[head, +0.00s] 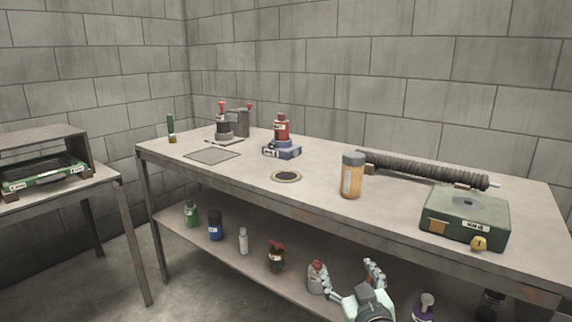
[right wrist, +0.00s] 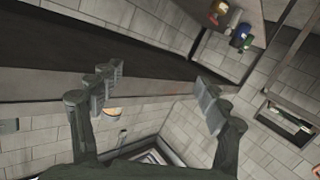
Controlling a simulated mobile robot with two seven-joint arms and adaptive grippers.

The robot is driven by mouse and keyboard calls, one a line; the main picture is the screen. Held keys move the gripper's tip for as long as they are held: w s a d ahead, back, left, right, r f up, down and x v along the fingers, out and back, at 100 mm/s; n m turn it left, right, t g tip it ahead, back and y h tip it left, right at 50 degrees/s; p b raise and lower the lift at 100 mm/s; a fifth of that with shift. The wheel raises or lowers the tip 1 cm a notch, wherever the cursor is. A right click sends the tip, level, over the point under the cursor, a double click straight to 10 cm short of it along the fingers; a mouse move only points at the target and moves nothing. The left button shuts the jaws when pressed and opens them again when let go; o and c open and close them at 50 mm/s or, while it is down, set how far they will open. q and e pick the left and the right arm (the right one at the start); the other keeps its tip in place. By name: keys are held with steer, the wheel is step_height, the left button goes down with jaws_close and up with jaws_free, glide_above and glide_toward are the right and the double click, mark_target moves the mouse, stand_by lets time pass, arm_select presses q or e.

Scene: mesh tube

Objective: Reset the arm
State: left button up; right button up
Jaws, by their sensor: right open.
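My right gripper (head: 352,280) is at the lower middle of the head view, in front of the long table (head: 322,172). Its two fingers stand apart with nothing between them. In the right wrist view the same gripper (right wrist: 155,95) shows its fingers spread wide and empty, with the table edge and block wall behind them. It touches no object that I can see. My left gripper does not show in either view.
On the table stand an orange jar (head: 352,176), a green box (head: 466,216), a dark ribbed tube (head: 425,170), a round ring (head: 286,176) and a mesh sheet (head: 212,155). Several bottles stand on the lower shelf (head: 182,232). A side table (head: 100,178) holds a metal case (head: 45,142).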

steer(key=s+d+f+m+g+h, duration=0.1)
steer(key=s+d+f+g, duration=0.25)
steer(key=s+f, duration=0.35)
steer(key=s+d+f+g+h, duration=0.15)
steer(key=s+d+f, duration=0.3)
steer(key=f, duration=0.45)
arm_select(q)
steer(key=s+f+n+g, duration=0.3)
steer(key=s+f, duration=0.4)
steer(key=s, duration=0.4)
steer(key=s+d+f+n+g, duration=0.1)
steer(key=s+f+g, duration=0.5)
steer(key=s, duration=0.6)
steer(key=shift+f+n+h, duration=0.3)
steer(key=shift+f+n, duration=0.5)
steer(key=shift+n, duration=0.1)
arm_select(e)
steer(key=s+d+f+g, duration=0.2)
steer(key=s+f+g, duration=0.2)
steer(key=s, duration=0.6)
steer(key=s+d+f+g, duration=0.3)
steer(key=s+f, duration=0.4)
steer(key=s, duration=0.3)
steer(key=shift+s+m+g, duration=0.25)
steer(key=shift+m+g, duration=0.05)
steer(key=shift+g, duration=0.2)
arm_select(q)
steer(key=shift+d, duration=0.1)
arm_select(e)
steer(key=shift+h, duration=0.25)
